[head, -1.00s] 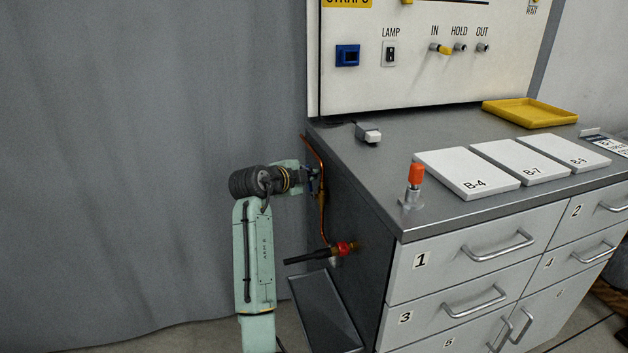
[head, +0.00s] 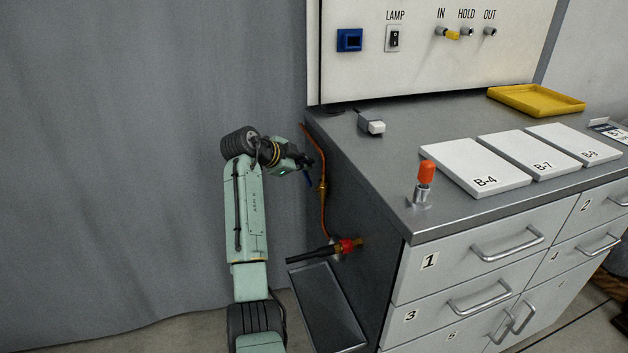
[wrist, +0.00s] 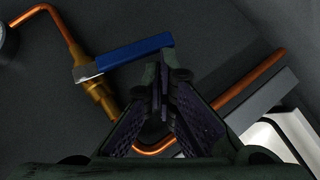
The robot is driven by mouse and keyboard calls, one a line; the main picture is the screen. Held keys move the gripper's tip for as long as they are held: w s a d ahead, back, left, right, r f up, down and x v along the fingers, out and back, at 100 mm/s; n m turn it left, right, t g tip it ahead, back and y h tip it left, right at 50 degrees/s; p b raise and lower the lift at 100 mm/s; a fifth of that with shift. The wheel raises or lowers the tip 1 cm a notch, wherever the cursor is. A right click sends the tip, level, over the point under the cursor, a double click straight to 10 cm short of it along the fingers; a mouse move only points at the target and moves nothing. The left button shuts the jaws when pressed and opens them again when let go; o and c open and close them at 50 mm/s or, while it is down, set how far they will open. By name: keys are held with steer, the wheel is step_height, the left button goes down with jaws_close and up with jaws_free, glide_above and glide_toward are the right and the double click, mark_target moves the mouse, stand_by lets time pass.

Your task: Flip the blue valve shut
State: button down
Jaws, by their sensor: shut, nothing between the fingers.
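The blue valve handle (wrist: 137,52) shows in the wrist view on a brass valve body (wrist: 95,90) in a copper pipe. The handle lies roughly crosswise to the pipe there. In the head view the handle (head: 307,176) is a small blue piece beside the brass body (head: 322,188), on the cabinet's left side. My gripper (head: 311,163) is just above and left of the valve in the head view. In the wrist view its fingertips (wrist: 157,82) are closed together, overlapping the lower edge near the handle's free end. Nothing is between them. I cannot tell whether they touch the handle.
A red fitting (head: 347,246) with a dark hose end juts out below the valve, above a dark tray (head: 325,310). The cabinet top (head: 375,165) holds white plates (head: 475,169) and an orange-capped post (head: 427,172). A grey curtain (head: 120,150) hangs at left.

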step_height(320, 180, up, 2)
steer(key=shift+s+p, duration=0.15)
steer(key=shift+p, duration=0.3)
stand_by(0.3)
